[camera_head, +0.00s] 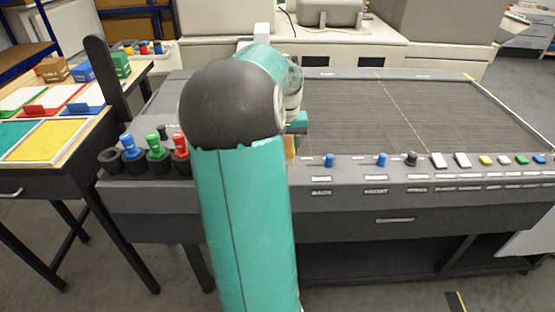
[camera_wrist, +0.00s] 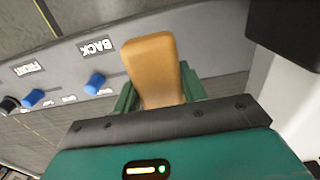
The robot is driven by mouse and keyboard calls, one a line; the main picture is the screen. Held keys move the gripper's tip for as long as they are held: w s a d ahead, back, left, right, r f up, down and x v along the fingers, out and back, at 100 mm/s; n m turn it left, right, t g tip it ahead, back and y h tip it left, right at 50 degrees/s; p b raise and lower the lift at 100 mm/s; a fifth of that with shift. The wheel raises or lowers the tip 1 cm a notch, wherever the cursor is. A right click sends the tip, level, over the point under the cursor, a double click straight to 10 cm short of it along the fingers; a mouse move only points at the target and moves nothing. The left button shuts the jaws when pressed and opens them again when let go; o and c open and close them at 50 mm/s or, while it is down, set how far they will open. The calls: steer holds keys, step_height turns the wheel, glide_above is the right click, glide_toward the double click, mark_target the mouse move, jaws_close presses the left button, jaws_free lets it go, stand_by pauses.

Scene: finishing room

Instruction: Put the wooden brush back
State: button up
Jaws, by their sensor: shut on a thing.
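The wooden brush (camera_wrist: 153,65) shows in the wrist view as a tan, rounded wooden block between the green fingers of my gripper (camera_wrist: 158,92). My gripper is shut on it. In the head view my arm hides most of my gripper (camera_head: 297,124), and only a small brown patch of the brush (camera_head: 290,149) shows at the arm's right edge, over the machine's left front part. The brush's far end and any bristles cannot be made out. A black round holder (camera_head: 109,160) at the left end of the row looks empty.
Blue (camera_head: 128,146), green (camera_head: 153,145) and red (camera_head: 180,145) handled items stand in black holders beside it. The grey machine bed (camera_head: 400,115) is bare, with knobs and buttons along its front. A side table (camera_head: 40,165) with coloured trays stands left, beside a dark upright post (camera_head: 105,75).

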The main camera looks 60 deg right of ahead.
steer(key=w+f, duration=0.1)
steer(key=w+d+f, duration=0.1)
steer(key=shift+f, duration=0.3)
steer(key=shift+w+d+f, duration=0.1)
steer(key=shift+w+f, duration=0.1)
steer(key=shift+f, duration=0.75)
steer(key=shift+w+f, duration=0.15)
steer(key=shift+f, duration=0.8)
steer(key=shift+f, duration=0.15)
steer(key=o, duration=1.1)
step_height(320, 180, up, 12)
steer(key=shift+r, duration=0.15)
steer(key=shift+s, duration=0.1)
